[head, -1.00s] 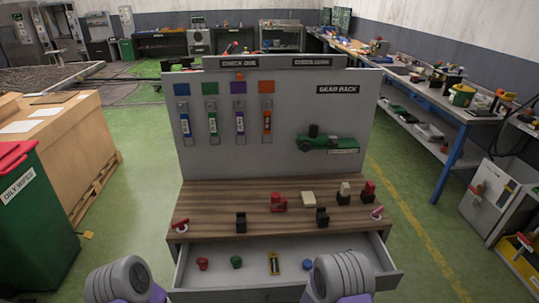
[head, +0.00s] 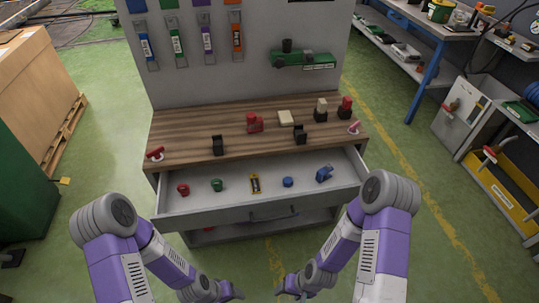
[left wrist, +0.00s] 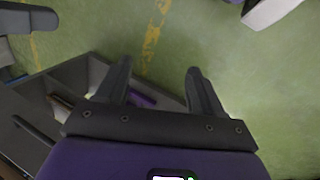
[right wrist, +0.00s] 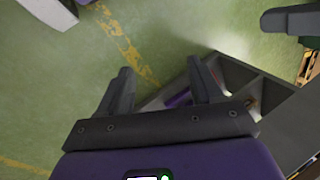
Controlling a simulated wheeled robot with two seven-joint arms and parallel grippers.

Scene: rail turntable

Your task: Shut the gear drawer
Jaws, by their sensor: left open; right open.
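The gear drawer (head: 218,217) is pulled out below the wooden worktop in the head view. It holds a small red piece (head: 183,190), a green piece (head: 217,185), a yellow-and-black item (head: 255,184), a blue round piece (head: 288,182) and a blue tool-like item (head: 324,174). A dark handle (head: 272,217) is on its front. My left gripper (head: 236,293) and my right gripper (head: 284,292) are low in front of the drawer, apart from it. In the left wrist view my left gripper (left wrist: 156,80) is open and empty. In the right wrist view my right gripper (right wrist: 160,82) is also open and empty.
The worktop (head: 185,135) above carries several red, black and cream pieces, with a grey tool panel (head: 200,85) behind. An open shelf space lies under the drawer.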

